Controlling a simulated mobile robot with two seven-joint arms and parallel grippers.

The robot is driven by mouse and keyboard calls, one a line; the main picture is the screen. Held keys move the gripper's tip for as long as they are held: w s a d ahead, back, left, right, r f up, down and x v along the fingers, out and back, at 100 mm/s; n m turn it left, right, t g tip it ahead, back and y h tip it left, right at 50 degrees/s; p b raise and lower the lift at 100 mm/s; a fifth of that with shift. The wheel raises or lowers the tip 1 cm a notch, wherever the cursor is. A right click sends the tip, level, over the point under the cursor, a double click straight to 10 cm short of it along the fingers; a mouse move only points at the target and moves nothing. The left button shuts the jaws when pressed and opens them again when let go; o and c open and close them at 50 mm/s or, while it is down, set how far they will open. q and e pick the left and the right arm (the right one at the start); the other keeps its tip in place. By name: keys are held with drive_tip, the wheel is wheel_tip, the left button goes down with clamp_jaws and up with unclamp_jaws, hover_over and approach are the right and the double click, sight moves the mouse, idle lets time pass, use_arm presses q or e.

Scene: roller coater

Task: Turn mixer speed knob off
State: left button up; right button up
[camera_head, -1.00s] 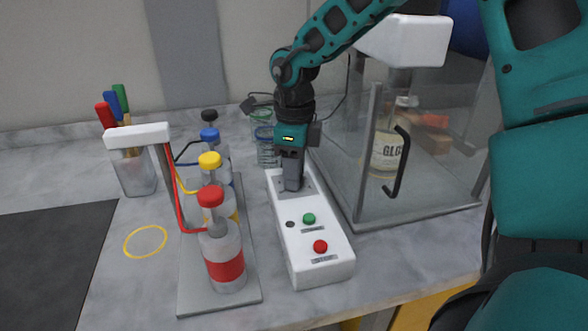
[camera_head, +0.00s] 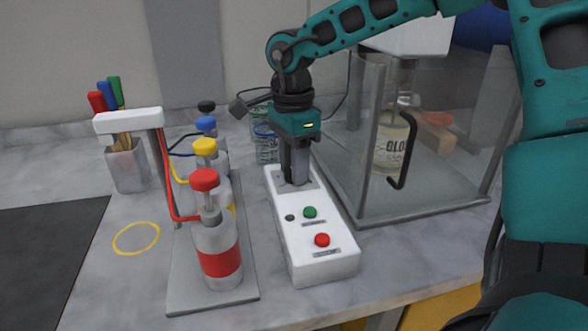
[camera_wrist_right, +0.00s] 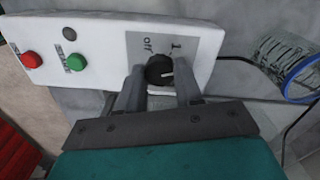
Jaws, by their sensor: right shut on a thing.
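The white control box (camera_head: 292,250) stands on the bench in the head view. Its black speed knob (camera_wrist_right: 159,71) shows in the right wrist view on a grey plate marked "off" and "1". The knob is hidden by the gripper in the head view. My left gripper is not in view.
The box also carries a green button (camera_head: 310,212) and a red button (camera_head: 322,240). Left of it stands a rack with several capped bottles (camera_head: 217,250). A glass enclosure (camera_head: 420,205) with a bottle inside stands on the right. A pen holder (camera_head: 127,168) is at the left.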

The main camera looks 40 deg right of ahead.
drive_tip(key=n+b, duration=0.1)
drive_tip(key=n, duration=0.3)
drive_tip(key=shift+n, duration=0.3)
drive_tip(key=n, duration=0.5)
drive_tip(key=shift+n, duration=0.3)
drive_tip(key=n, duration=1)
drive_tip(key=shift+s, duration=0.1)
drive_tip(key=o, duration=1)
drive_tip(key=shift+o, duration=0.2)
